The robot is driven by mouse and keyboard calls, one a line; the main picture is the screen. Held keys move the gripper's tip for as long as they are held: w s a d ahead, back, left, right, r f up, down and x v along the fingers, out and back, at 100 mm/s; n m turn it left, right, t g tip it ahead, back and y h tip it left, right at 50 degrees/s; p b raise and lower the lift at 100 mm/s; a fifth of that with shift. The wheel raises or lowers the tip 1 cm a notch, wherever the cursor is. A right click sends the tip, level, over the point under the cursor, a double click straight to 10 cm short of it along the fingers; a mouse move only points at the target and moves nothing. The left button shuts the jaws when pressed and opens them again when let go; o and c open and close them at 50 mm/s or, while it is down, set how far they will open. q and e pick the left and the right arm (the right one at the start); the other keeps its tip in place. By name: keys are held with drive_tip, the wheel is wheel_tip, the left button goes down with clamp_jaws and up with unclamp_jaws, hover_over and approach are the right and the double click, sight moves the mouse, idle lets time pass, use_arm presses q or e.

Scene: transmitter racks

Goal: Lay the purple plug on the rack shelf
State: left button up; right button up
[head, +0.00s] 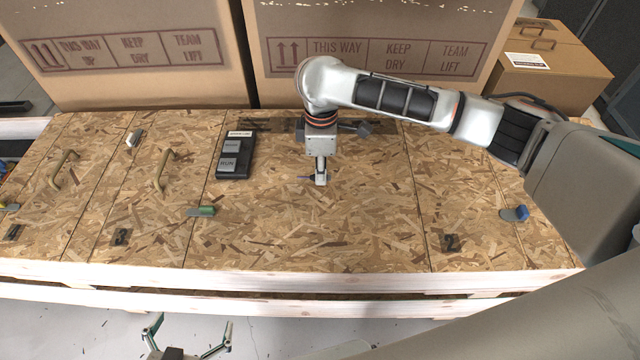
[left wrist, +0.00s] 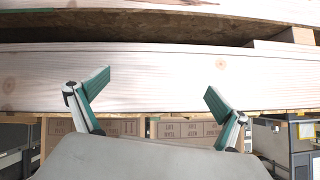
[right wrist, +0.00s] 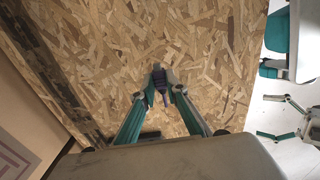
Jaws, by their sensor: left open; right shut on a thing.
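The purple plug (head: 303,178) is small and dark; only part of it shows beside the fingertips of my right gripper (head: 320,177). In the right wrist view the gripper (right wrist: 162,92) is shut on the plug (right wrist: 160,78), over the chipboard. In the head view they are low over the middle of the chipboard top (head: 340,235); I cannot tell whether the plug touches it. My left gripper (head: 190,338) is open and empty in front of the bench; the left wrist view shows its fingers (left wrist: 158,90) apart before a pale wooden edge. I cannot identify the rack shelf with certainty.
A black button box (head: 233,155) stands left of the right gripper. A green piece (head: 201,211), a blue piece (head: 515,213) and a white piece (head: 134,138) lie on the top. Handles (head: 160,170) rise at left. Large cartons (head: 370,45) block the back. The front middle is clear.

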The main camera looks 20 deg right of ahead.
sight(321, 193)
drive_tip(key=f+b, duration=0.1)
drive_tip(key=f, duration=0.3)
drive_tip(key=shift+s+f+b, duration=0.2)
drive_tip(key=shift+b, duration=0.15)
drive_tip(key=shift+w+f+b, duration=0.2)
drive_tip(key=shift+f+b, duration=0.1)
drive_tip(key=shift+f, duration=0.35)
clamp_jaws()
use_arm(q)
drive_tip(key=shift+w+d, duration=0.4)
drive_tip(key=shift+d, duration=0.05)
use_arm(e)
drive_tip(key=o, duration=0.8)
unclamp_jaws()
use_arm(q)
drive_tip(key=shift+s+a+f, duration=0.15)
drive_tip(key=shift+s+f, duration=0.1)
drive_tip(key=shift+s, duration=0.05)
